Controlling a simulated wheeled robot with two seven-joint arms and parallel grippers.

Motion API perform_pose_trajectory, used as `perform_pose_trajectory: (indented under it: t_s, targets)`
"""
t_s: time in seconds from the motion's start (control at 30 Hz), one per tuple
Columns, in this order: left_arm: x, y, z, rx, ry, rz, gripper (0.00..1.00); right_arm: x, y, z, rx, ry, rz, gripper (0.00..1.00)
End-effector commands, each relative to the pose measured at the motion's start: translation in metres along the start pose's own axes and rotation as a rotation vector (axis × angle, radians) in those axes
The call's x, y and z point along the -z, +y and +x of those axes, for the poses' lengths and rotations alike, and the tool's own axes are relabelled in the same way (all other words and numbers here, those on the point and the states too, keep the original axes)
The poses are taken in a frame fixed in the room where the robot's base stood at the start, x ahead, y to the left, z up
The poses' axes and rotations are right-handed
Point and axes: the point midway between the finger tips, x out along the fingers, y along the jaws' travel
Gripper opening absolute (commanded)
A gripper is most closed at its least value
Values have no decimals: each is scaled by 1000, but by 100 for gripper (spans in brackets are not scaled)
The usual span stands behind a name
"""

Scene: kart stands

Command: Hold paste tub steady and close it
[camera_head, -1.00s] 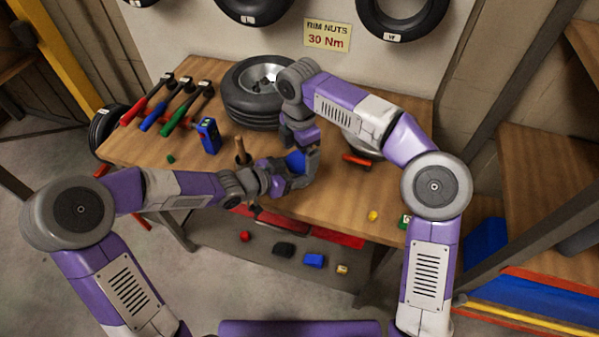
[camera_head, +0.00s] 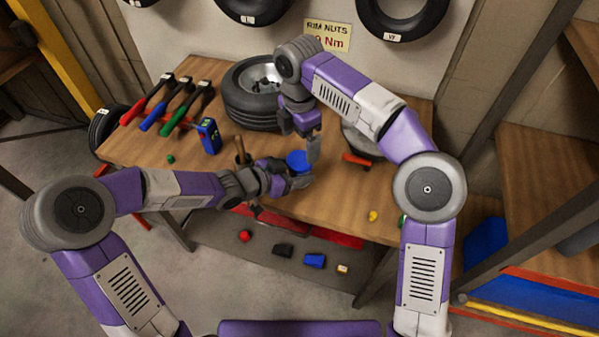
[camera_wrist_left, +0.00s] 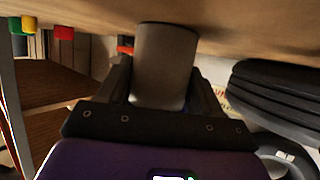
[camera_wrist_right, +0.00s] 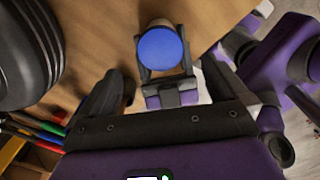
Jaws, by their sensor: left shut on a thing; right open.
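The paste tub is a pale grey cylinder (camera_wrist_left: 165,65), upright on the bench in the left wrist view. Its blue lid (camera_head: 298,158) lies on top and also shows as a round disc in the right wrist view (camera_wrist_right: 161,50). It covers the tub's mouth; I cannot tell how tightly it sits. My left gripper (camera_head: 294,180) is shut on the tub's body from the side, low over the bench. My right gripper (camera_head: 301,138) is open and empty, above the lid and apart from it, its fingers (camera_wrist_right: 160,88) spread.
A tyre with a metal rim (camera_head: 252,100) lies behind the grippers. Wrenches with red, blue and green handles (camera_head: 175,115) lie at the back left, near a blue device (camera_head: 209,135).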

Motion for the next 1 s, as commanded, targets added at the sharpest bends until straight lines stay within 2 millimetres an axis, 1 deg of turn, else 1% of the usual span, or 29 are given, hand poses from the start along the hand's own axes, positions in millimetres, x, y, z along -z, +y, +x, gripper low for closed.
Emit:
perform_pose_trajectory:
  t_s: [0.03,0.2,0.4,0.57,0.87,0.9,0.97,1.0]
  targets:
    - [0,0,0,0,1,0,0,1,0,-9,-4,0,0,100]
    - [0,0,0,0,1,0,0,1,0,-35,-4,0,-1,100]
    - [0,0,0,0,1,0,0,0,0,-53,-1,1,-1,100]
    - [0,0,0,0,1,0,0,0,0,-60,1,0,0,100]
    - [0,0,0,0,1,0,0,0,0,-61,1,1,-1,100]
    - [0,0,0,0,1,0,71,0,0,-61,1,1,-1,100]
    - [0,0,0,0,1,0,80,0,0,-61,0,1,-1,100]
    - [0,0,0,0,1,0,86,0,0,-61,0,1,-1,100]
